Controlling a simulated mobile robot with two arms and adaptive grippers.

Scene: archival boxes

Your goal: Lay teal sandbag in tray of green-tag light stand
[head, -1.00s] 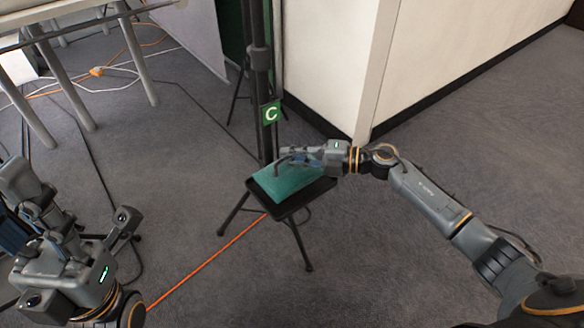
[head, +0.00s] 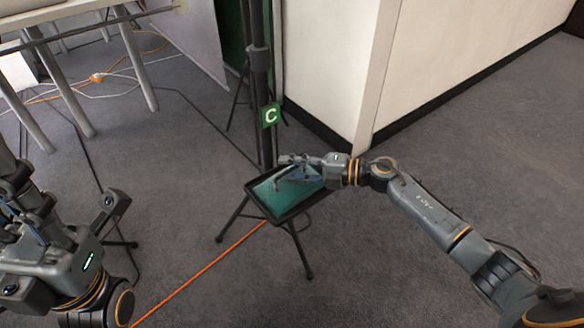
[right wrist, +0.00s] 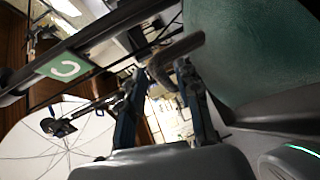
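The teal sandbag (head: 286,200) lies flat inside the black tray (head: 287,221) of the light stand, within the tray's rim. The stand's pole carries a green tag (head: 270,115) with a white C, also seen in the right wrist view (right wrist: 63,68). My right gripper (head: 283,171) is over the bag from the right and hides part of it. In the right wrist view, its fingers (right wrist: 166,68) close on the bag's dark strap handle (right wrist: 178,57), with the teal bag (right wrist: 260,50) beside them. My left gripper (head: 22,195) is at the left edge, away from the tray, its fingertips unclear.
A white wall corner (head: 350,135) stands behind and right of the stand. An orange cable (head: 205,268) runs across the carpet by the stand's legs. A table (head: 70,25) and several cables are at upper left. The floor at right is clear.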

